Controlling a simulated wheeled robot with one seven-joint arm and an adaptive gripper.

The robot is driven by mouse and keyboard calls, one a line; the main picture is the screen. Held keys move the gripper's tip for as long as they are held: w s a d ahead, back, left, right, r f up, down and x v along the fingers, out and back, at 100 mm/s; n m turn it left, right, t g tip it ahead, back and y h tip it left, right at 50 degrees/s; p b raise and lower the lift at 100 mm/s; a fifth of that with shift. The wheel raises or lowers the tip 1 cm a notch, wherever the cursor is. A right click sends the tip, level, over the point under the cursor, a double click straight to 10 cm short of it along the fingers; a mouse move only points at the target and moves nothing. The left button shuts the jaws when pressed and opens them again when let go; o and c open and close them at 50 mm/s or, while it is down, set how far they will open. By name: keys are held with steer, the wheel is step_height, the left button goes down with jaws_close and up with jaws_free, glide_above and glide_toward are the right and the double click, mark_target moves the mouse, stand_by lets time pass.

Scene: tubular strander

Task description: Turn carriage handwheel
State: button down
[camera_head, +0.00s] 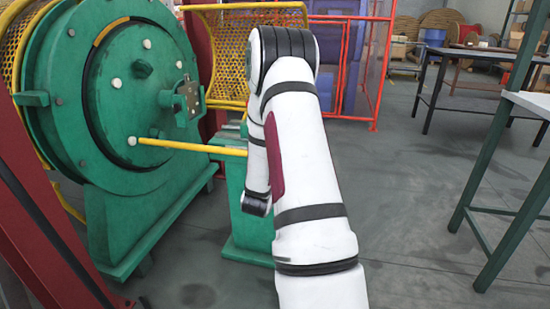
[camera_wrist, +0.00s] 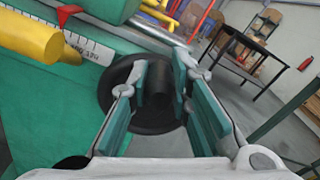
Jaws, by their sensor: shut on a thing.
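The carriage handwheel (camera_wrist: 117,76) is a black round wheel in the middle of the wrist view, against the green carriage (camera_wrist: 50,110). A dark cylindrical handle (camera_wrist: 158,84) stands out from it towards me. My gripper (camera_wrist: 163,82) has its two teal-padded fingers on either side of this handle, shut on it. The lower part of the wheel shows between the fingers. In the head view the wheel and my gripper are hidden behind my white arm. A red pointer (camera_wrist: 68,12) stands by a white printed scale (camera_wrist: 92,45) at the upper left.
A yellow rod (camera_head: 190,147) runs from the large green drum (camera_head: 125,100) towards the carriage. A red frame (camera_head: 376,70) and yellow mesh guard (camera_head: 228,50) stand behind. A green-legged table (camera_head: 495,170) is at right. Grey floor (camera_head: 400,210) between is clear.

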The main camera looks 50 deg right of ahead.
steer(key=s+d+f+m, duration=0.1)
steer(key=s+f+m, duration=0.1)
steer(key=m, duration=0.7)
steer(key=s+d+f+m, duration=0.1)
steer(key=s+f+m, duration=0.2)
steer(key=m, duration=0.7)
steer(key=shift+s+d+f, duration=0.2)
steer(key=shift+s+d, duration=0.05)
steer(key=shift+s, duration=0.2)
steer(key=shift+m, duration=0.4)
steer(key=c, duration=1.5)
jaws_free()
steer(key=shift+o, duration=0.2)
steer(key=shift+a, duration=0.1)
steer(key=v, duration=1.1)
steer(key=shift+a, duration=0.4)
